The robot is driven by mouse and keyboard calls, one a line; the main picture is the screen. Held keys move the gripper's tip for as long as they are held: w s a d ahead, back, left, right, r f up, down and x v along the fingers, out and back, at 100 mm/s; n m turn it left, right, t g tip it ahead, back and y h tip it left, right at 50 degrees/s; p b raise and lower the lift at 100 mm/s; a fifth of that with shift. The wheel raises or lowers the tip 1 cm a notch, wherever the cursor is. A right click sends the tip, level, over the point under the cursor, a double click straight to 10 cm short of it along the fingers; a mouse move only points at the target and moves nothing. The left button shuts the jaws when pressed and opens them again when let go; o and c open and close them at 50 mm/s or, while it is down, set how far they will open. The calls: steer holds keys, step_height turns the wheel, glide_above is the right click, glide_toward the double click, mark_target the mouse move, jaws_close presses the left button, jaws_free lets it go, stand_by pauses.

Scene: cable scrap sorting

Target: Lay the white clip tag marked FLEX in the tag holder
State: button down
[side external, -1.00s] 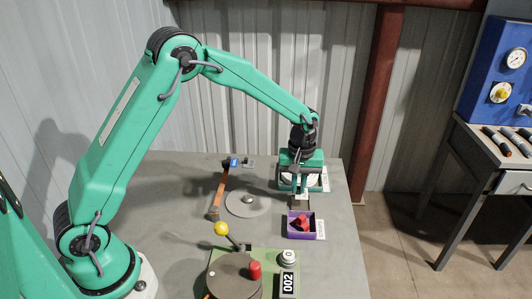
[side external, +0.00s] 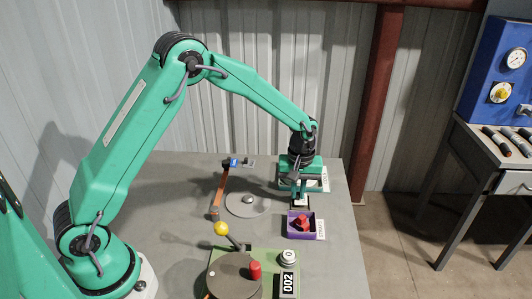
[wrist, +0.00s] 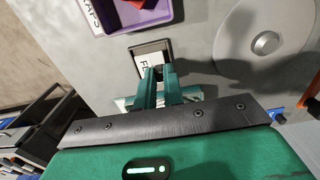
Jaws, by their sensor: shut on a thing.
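My gripper (wrist: 159,74) is shut on the white clip tag (wrist: 148,61), whose dark letters are partly hidden by the fingers in the wrist view. The tag is over the dark-framed tag holder (wrist: 138,49) and appears within its outline. I cannot tell whether it touches the holder's floor. In the side view my gripper (side external: 298,196) points down at the holder (side external: 307,206), just behind the purple bin, and the tag is hard to make out.
A purple bin (side external: 289,231) with red pieces stands in front of the holder. A round grey disc (side external: 240,210) with a central knob lies to the left. A green machine (side external: 235,277) with a yellow-knobbed lever stands nearer. A green bin (side external: 285,187) stands behind my gripper.

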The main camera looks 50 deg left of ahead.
steer(key=shift+f, duration=0.6)
stand_by(0.7)
stand_by(0.3)
steer(key=c, duration=1.4)
jaws_free()
steer(key=shift+c, duration=0.2)
steer(key=shift+r, duration=3.5)
